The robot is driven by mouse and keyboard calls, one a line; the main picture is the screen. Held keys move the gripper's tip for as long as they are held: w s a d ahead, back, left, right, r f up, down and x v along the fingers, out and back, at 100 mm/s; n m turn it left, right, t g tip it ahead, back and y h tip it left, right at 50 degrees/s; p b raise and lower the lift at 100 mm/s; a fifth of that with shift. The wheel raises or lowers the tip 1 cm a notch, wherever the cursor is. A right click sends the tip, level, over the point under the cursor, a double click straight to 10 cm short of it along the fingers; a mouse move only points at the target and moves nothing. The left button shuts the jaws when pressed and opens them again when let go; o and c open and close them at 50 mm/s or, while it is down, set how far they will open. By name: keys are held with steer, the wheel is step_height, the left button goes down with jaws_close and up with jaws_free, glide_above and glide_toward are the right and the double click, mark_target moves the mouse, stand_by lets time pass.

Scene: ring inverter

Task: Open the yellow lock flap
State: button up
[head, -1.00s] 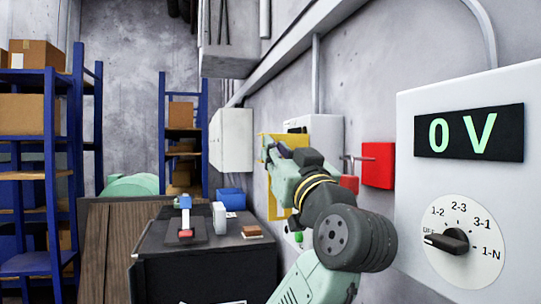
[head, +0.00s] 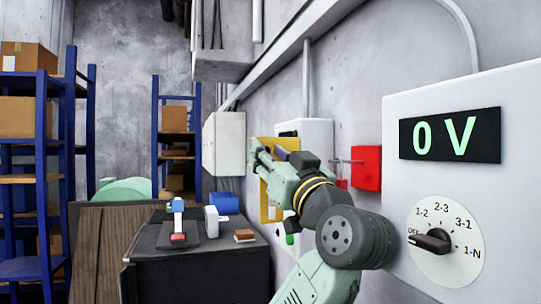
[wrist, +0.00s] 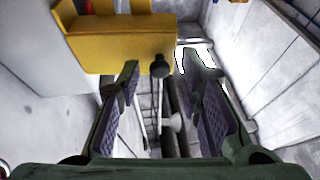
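The yellow lock flap (head: 265,208) shows in the head view on the white wall box, partly hidden behind my arm. In the wrist view, a yellow part (wrist: 118,52) fills the upper left, above and beyond the left finger. My gripper (wrist: 160,75) is open, its two purple-padded fingers apart with nothing gripped. A dark round knob (wrist: 160,67) on a pale stem shows in the gap between the fingertips. I cannot tell its distance. In the head view my gripper (head: 256,158) is in front of the flap's upper left; contact cannot be told.
A red box (head: 367,167) with a rod is on the wall right of my gripper. A panel reading 0 V (head: 450,135) with a rotary dial (head: 445,240) stands at the right. A dark cabinet (head: 200,270) bearing several small items is at lower left.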

step_height(320, 180, up, 10)
stand_by(0.7)
stand_by(0.4)
